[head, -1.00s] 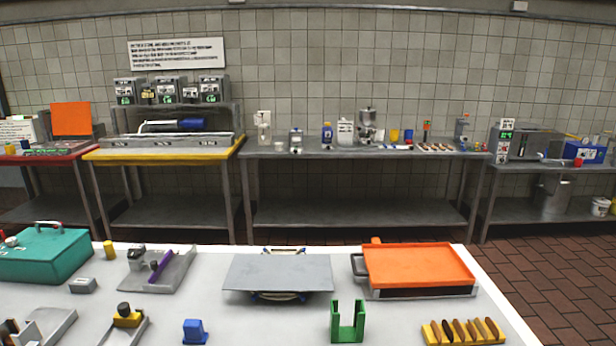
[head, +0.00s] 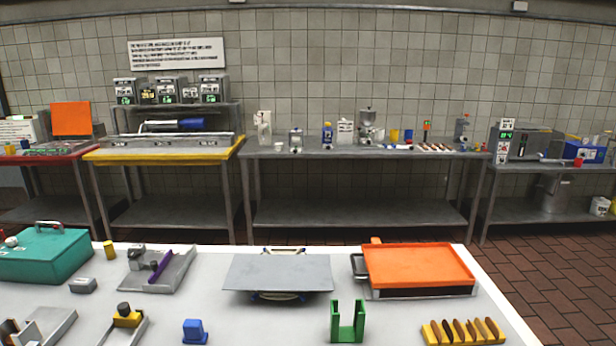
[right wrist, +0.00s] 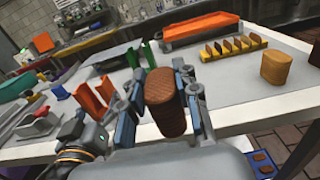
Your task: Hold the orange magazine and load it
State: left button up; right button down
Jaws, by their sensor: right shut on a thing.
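In the right wrist view, my right gripper (right wrist: 160,98) is shut on a brown textured block (right wrist: 165,88), held upright between its two fingers above the table's front edge. The orange magazine (right wrist: 90,100) shows as upright orange walls to the left of that block, apart from it. Part of what looks like my left arm is just below the magazine. Its fingers are not clear, so I cannot tell whether they grip it. Neither gripper shows in the head view.
A green U-shaped holder (head: 347,330) stands on the front table. A yellow rack (head: 436,337) of several brown pieces is to its right. Behind are an orange tray (head: 418,268) and a grey plate (head: 277,272). A tan rounded block (right wrist: 277,68) sits near the table's right edge.

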dwell(0.5)
jog(key=w+a+n+g+y, duration=0.3)
jog(key=w+a+n+y, duration=0.3)
jog(key=w, duration=0.4)
jog(key=w+a+n+g+y, duration=0.3)
jog(key=w+a+n+y, duration=0.1)
jog(key=w+a+y, duration=0.4)
jog(key=s+a+r+n+g+y, duration=0.3)
jog(key=r+n+g, duration=0.5)
jog(key=g, duration=0.5)
jog(key=shift+s+a+n+g+y, duration=0.4)
jog(key=shift+a+n+y, duration=0.15)
jog(key=shift+a, duration=0.4)
jog(key=shift+w+d, duration=0.1)
jog(key=shift+f, duration=2.85)
jog(key=shift+f, duration=0.15)
